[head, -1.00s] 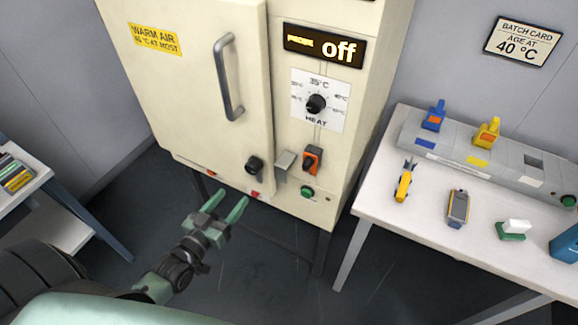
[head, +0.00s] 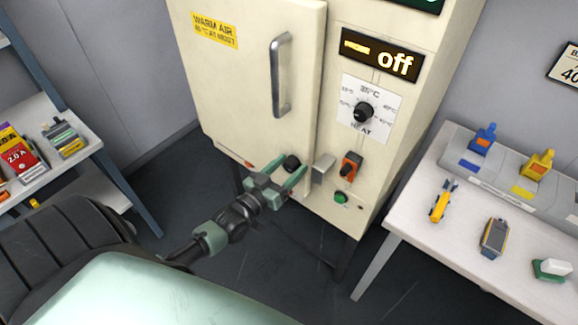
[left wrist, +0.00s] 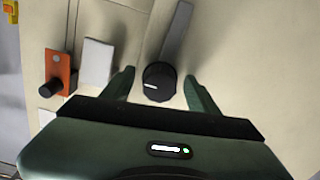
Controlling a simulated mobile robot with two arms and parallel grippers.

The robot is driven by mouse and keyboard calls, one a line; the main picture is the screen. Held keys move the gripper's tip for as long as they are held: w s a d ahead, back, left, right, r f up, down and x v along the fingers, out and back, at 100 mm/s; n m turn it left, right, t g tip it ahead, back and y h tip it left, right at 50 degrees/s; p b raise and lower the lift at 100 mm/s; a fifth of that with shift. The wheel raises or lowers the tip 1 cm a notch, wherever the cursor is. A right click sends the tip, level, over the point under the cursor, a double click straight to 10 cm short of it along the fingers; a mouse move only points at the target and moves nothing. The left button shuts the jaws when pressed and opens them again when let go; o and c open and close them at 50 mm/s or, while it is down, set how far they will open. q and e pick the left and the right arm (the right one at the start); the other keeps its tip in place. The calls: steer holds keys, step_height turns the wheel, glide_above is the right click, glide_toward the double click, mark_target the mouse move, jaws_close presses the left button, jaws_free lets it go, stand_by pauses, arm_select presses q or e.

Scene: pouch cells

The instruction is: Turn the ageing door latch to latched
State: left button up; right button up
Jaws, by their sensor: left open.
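The ageing door latch shows in the head view as a black round knob (head: 291,162) at the lower right of the cream cabinet door (head: 250,100). In the left wrist view the knob (left wrist: 159,84) is black with a white mark, and a grey bar runs upward from beside it. My left gripper (head: 277,172) is open, with green fingers pointing at the cabinet. In the left wrist view its fingers stand on either side of the knob, with visible gaps; I cannot tell whether they reach its depth. My right gripper is not in view.
A pale block (head: 323,168) and an orange switch (head: 350,165) sit close right of the latch, above a green button (head: 341,197). The door handle (head: 281,75) is higher up. The display (head: 381,54) reads off. A white table (head: 410,225) stands at right, a shelf at left.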

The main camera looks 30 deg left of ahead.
arm_select(q)
jaws_close()
steer(key=shift+n, duration=0.3)
steer(key=n, duration=0.3)
steer(key=shift+n, duration=0.3)
steer(key=n, duration=0.4)
steer(key=shift+n, duration=0.3)
steer(key=n+b, duration=0.1)
steer(key=n, duration=0.3)
steer(key=shift+n, duration=0.3)
steer(key=shift+n+b, duration=0.85)
steer(key=shift+n, duration=1.35)
jaws_free()
steer(key=shift+s, duration=0.1)
